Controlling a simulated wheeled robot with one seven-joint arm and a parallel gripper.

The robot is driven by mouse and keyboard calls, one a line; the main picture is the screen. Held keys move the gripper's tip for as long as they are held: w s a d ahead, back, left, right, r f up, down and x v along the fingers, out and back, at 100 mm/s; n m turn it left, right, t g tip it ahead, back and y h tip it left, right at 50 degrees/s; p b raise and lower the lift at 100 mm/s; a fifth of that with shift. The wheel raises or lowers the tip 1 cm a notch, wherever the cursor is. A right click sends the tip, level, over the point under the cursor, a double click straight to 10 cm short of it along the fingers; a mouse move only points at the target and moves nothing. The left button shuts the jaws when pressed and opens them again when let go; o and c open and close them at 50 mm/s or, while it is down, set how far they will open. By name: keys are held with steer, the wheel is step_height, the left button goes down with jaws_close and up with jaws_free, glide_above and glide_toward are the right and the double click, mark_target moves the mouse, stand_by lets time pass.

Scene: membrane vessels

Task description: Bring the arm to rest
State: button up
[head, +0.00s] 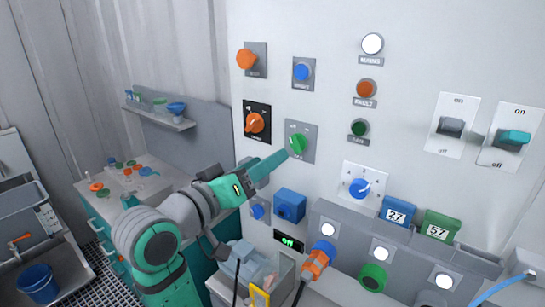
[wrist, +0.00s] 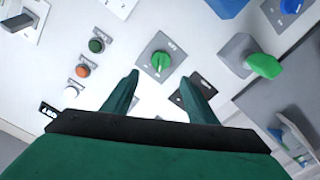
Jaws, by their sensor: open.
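My arm reaches across the left middle of the head view. My gripper (head: 283,157) points at the control panel (head: 330,110), its fingertips close to the green knob (head: 297,145) on a grey plate. In the wrist view my gripper (wrist: 160,80) is open, with two green fingers spread and nothing between them. The green knob (wrist: 160,61) shows beyond the fingertips, with panel visible between. Whether a finger touches the knob is hard to tell in the head view; in the wrist view they look apart.
Orange knobs (head: 255,122), a blue knob (head: 302,72) and a blue dial (head: 359,188) surround the gripper. A ledge (head: 400,245) with an orange plug (head: 318,260) juts out below right.

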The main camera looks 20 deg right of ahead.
steer(key=shift+s+a, duration=0.1)
steer(key=shift+a, duration=0.05)
steer(key=shift+f, duration=0.1)
steer(key=a+f+n+t+y, duration=0.3)
steer(key=f+n, duration=0.1)
steer(key=f, duration=1)
steer(key=a+f+n+t+y, duration=0.2)
steer(key=a+f+n+y, duration=0.15)
steer(key=f, duration=1.05)
steer(key=s+a+f+n+y, duration=0.1)
steer(key=s+f+y, duration=0.15)
steer(key=f, duration=0.25)
steer(key=s+a+f+y, duration=0.1)
steer(key=s+f, duration=0.2)
steer(key=f, duration=0.2)
steer(key=s+a+f+y, duration=0.3)
steer(key=s+f, duration=0.6)
steer(key=s, duration=0.4)
steer(key=s+m+y, duration=0.1)
steer(key=s+m, duration=0.3)
steer(key=s, duration=1.6)
steer(key=shift+a+r+g, duration=0.2)
steer(key=shift+r+g, duration=0.1)
steer(key=shift+r, duration=0.05)
